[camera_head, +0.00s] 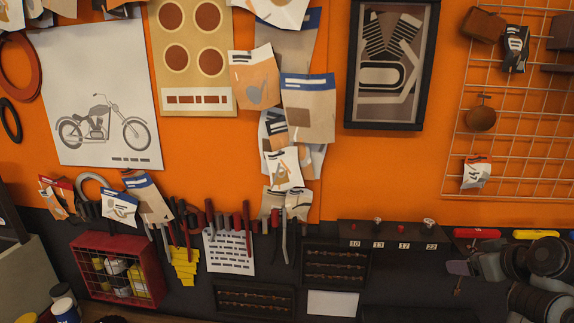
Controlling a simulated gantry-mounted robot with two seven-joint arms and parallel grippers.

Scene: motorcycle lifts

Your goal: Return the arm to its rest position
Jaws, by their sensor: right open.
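My right gripper (461,277) is at the lower right, at the end of my dark, rounded arm links. Its small fingertips point left, in front of the dark lower wall panel. It is open, and nothing shows between the fingers. Part of my right arm is cut off by the right and bottom edges. My left arm and left gripper are not in view.
An orange wall (400,170) carries papers, posters and a wire grid (540,150). Below hang several tools (246,228), a red wire-front crate (160,270) and dark racks (337,267). A ledge with red-topped knobs (403,226) is left of my right arm.

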